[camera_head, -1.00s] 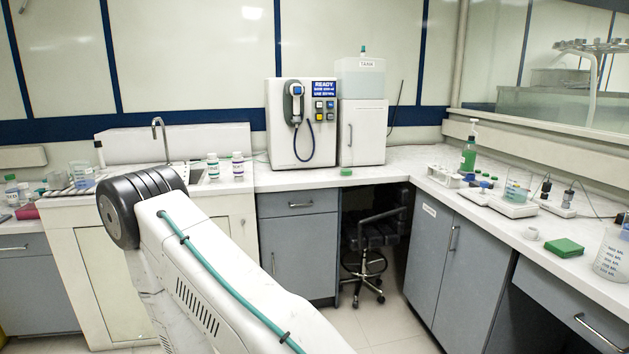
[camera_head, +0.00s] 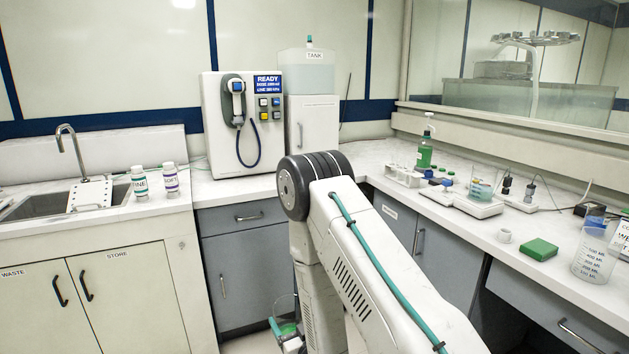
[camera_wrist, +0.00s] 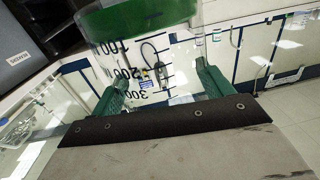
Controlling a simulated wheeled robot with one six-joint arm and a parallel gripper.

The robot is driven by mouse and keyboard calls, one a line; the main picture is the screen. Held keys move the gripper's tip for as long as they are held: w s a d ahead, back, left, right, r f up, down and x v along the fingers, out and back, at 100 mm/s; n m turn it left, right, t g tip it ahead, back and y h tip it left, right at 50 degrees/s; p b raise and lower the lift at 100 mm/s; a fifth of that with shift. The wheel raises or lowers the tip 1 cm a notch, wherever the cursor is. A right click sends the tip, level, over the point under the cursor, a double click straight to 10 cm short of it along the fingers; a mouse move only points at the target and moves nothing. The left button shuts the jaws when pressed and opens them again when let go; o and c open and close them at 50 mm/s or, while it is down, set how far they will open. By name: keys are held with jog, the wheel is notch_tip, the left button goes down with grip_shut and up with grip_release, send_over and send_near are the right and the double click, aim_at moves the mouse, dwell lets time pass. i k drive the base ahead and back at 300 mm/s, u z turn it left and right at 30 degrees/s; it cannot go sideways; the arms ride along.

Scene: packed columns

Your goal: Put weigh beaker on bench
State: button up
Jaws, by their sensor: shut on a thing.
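My gripper (camera_wrist: 160,90) is shut on a clear graduated beaker (camera_wrist: 140,62). Its green fingers lie on both sides of the glass in the wrist view. Black marks from 100 to 300 show on the wall, and a green layer fills the end at the top of that picture. In the head view the held beaker (camera_head: 286,307) hangs low, in front of the grey cabinet and below worktop height, partly hidden by my arm. The white bench (camera_head: 440,204) runs along the back and right side.
Two bottles (camera_head: 139,182) stand by the sink (camera_head: 55,204). Some bare worktop lies between items.

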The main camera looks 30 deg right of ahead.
aim_at(242, 185)
jog(key=z, duration=0.15)
jog(key=i, duration=0.85)
